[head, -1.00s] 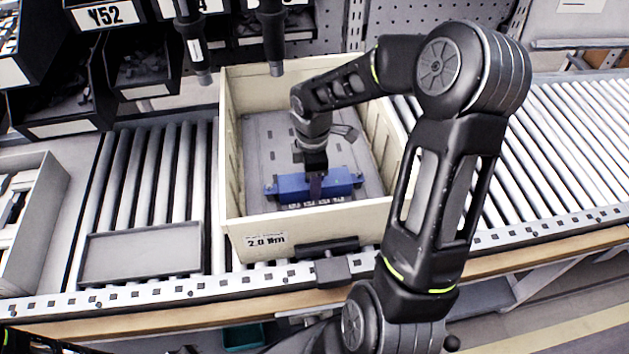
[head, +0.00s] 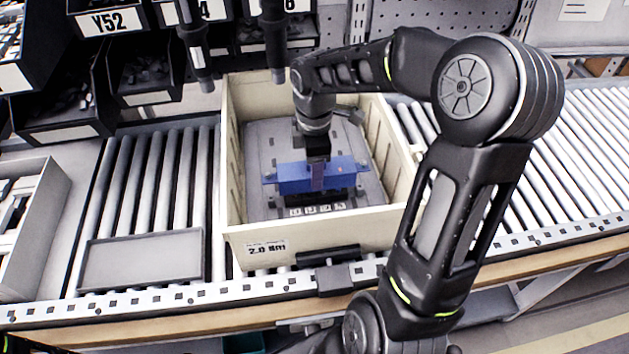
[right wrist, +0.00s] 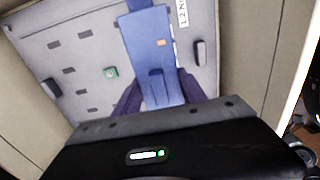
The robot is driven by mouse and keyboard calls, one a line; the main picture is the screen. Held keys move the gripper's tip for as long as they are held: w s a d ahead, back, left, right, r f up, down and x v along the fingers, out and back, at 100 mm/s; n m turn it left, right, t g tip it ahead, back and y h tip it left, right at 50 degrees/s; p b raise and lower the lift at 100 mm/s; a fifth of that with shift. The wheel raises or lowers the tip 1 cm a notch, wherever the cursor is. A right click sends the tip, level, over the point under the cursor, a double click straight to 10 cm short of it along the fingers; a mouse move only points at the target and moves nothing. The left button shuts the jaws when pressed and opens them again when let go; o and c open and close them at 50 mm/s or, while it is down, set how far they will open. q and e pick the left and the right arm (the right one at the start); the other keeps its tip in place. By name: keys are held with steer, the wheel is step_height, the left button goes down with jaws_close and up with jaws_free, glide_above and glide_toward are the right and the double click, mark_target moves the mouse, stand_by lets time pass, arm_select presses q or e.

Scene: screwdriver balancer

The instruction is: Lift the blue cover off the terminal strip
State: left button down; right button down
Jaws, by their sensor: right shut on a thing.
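The blue cover (head: 293,180) is a long block with a small tab at each end. It hangs inside the beige crate (head: 240,232), above the terminal strip, with a dark gap below it. The terminal strip (head: 318,209) shows only as a row of pale terminals on the grey panel; the cover hides the rest. My right gripper (head: 317,178) reaches down and is shut on the middle of the cover. In the right wrist view the cover (right wrist: 150,45) lies between my two dark fingers. My left gripper is not in view.
The crate walls stand close around the cover on all sides. The crate rests on a roller conveyor (head: 165,180). A flat grey tray (head: 142,259) lies to the left. Two dark tools hang above the crate's back edge. Parts bins stand at the back left.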

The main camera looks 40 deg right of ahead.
step_height(320, 180, up, 3)
steer(key=shift+r, duration=0.2)
stand_by(0.5)
